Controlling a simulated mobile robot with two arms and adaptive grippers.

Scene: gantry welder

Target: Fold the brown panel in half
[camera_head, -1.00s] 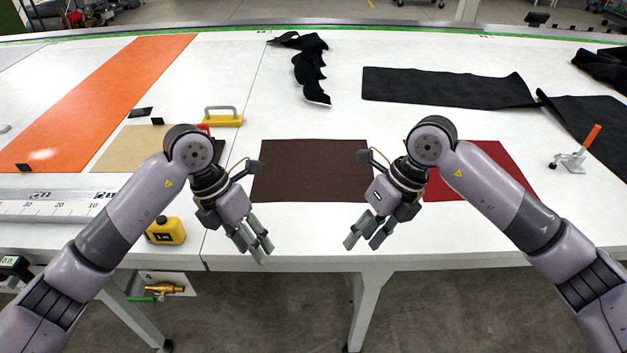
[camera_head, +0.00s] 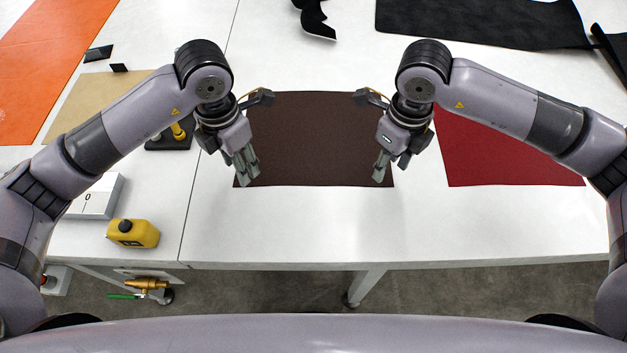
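The brown panel (camera_head: 315,140) lies flat and unfolded on the white table, a dark brown rectangle between my two grippers. My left gripper (camera_head: 246,180) points down at the panel's near left corner, its fingers overlapping that corner in the picture. My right gripper (camera_head: 380,176) points down at the near right corner, its fingers just inside the right edge. The fingers of each gripper look close together from this angle, and their opening is hard to judge. I cannot tell whether either gripper touches the panel.
A red panel (camera_head: 505,150) lies just right of the brown one. Black fabric (camera_head: 480,20) lies at the back. The white table's front strip (camera_head: 310,225) is clear.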

